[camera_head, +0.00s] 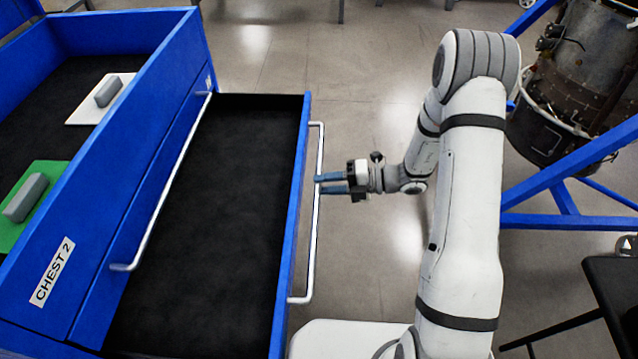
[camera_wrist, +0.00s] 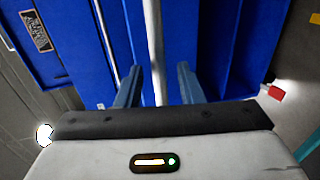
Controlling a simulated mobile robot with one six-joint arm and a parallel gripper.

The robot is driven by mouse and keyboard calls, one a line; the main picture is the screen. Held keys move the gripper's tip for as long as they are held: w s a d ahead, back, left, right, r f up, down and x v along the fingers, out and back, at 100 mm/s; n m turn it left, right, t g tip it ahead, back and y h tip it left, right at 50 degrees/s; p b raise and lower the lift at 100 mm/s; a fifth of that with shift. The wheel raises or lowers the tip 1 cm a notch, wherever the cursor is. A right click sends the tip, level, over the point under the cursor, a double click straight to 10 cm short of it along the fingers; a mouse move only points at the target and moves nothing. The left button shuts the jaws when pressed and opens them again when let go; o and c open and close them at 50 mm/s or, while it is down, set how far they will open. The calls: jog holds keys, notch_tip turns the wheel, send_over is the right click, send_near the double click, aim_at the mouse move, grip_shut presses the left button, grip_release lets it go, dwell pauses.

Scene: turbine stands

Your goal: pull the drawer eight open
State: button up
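A blue drawer with a black floor (camera_head: 205,210) stands pulled well out of the chest labelled CHEST 2 in the head view; it looks empty. I cannot read a number on it. Its silver bar handle (camera_head: 313,240) runs along the outer side of its front. My gripper (camera_head: 322,183) is at the upper half of this handle, its blue fingertips at the bar. In the wrist view, the handle (camera_wrist: 154,45) shows between the two fingers of my gripper (camera_wrist: 158,75), with a gap on each side. The fingers are apart and not closed on it.
The blue chest top (camera_head: 130,130) holds a white plate (camera_head: 88,112) and a green plate (camera_head: 50,178), each with a grey block. Another silver handle (camera_head: 165,195) is on the chest face. A turbine on a blue stand (camera_head: 550,185) is at right. Floor between is clear.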

jog(key=d, duration=0.2)
jog(key=d+r, duration=0.1)
jog(key=d, duration=0.2)
jog(key=shift+w+d, duration=0.1)
jog(key=shift+d, duration=0.2)
